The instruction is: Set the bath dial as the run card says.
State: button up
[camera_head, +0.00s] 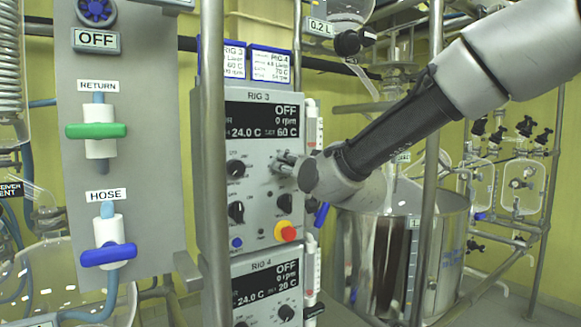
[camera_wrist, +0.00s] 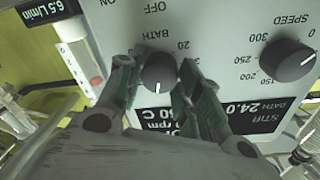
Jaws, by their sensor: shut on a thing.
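The bath dial (camera_wrist: 158,74) is a black round knob with a white pointer mark on the RIG 3 panel (camera_head: 262,190). My gripper (camera_wrist: 156,68) has one finger on each side of it and is shut on it. In the head view my gripper (camera_head: 287,165) reaches the panel from the right and hides the dial. The RIG 3 display (camera_head: 262,120) reads OFF, 0 rpm, 24.0 C and set 60 C. Two run cards stand on top: the RIG 3 card (camera_head: 234,60) shows 60 C, and the RIG 4 card (camera_head: 270,65) shows 70 C.
A speed dial (camera_wrist: 288,60) sits beside the bath dial. A red stop button (camera_head: 287,232) is lower on the panel. The RIG 4 panel (camera_head: 266,290) below reads set 20 C. Metal posts (camera_head: 212,150) stand in front, and a steel bath (camera_head: 385,255) stands right.

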jog(key=shift+m, duration=0.5)
jog(key=o, duration=1)
jog(key=shift+o, duration=0.2)
jog(key=v, duration=1.2)
